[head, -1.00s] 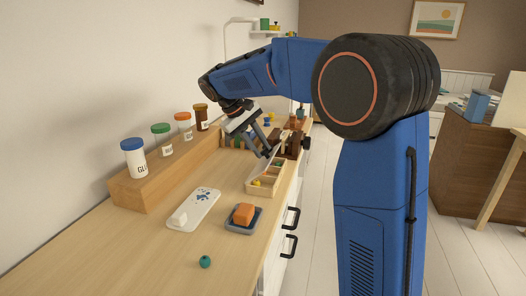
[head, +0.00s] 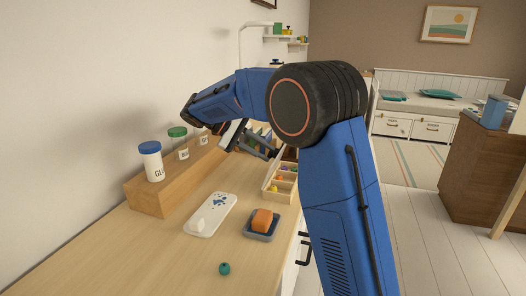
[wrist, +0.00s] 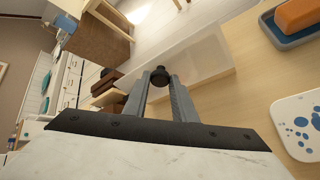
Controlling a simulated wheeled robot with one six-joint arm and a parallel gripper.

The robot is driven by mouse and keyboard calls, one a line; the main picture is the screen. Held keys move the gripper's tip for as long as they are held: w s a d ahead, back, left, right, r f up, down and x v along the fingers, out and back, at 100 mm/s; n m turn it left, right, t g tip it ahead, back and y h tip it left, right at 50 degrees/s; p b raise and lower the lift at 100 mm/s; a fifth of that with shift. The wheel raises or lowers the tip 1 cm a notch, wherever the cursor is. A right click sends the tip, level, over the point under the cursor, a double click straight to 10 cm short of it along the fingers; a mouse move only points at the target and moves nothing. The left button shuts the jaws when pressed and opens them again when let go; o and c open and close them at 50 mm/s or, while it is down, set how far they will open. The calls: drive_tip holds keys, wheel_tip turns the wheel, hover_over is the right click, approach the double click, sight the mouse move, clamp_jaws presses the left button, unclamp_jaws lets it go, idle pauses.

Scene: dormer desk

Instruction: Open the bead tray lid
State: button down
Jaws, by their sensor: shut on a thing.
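The bead tray (head: 267,190) is a pale wooden box with compartments on the desk's right side. Coloured beads show in its near compartments; my arm hides its far end. In the wrist view, my gripper (wrist: 160,80) is shut on a small black knob (wrist: 160,75). A pale see-through panel, seemingly the lid (wrist: 205,58), lies behind the knob. In the head view, my gripper (head: 250,143) is at the tray's far left, partly hidden by my arm. I cannot tell the lid's angle there.
An orange block (head: 262,219) sits on a grey-blue dish (head: 258,236). Left of it lies a white blue-spotted tray (head: 217,207). A teal bead (head: 224,268) lies in front. Capped jars, one blue-capped (head: 152,163), stand on a wooden riser (head: 150,197).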

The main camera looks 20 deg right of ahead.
drive_tip(key=c, duration=1.5)
unclamp_jaws()
drive_tip(key=shift+o, duration=0.2)
drive_tip(key=v, duration=0.7)
drive_tip(key=shift+a, duration=0.2)
drive_tip(key=shift+w+r, duration=0.1)
drive_tip(key=shift+d, duration=0.1)
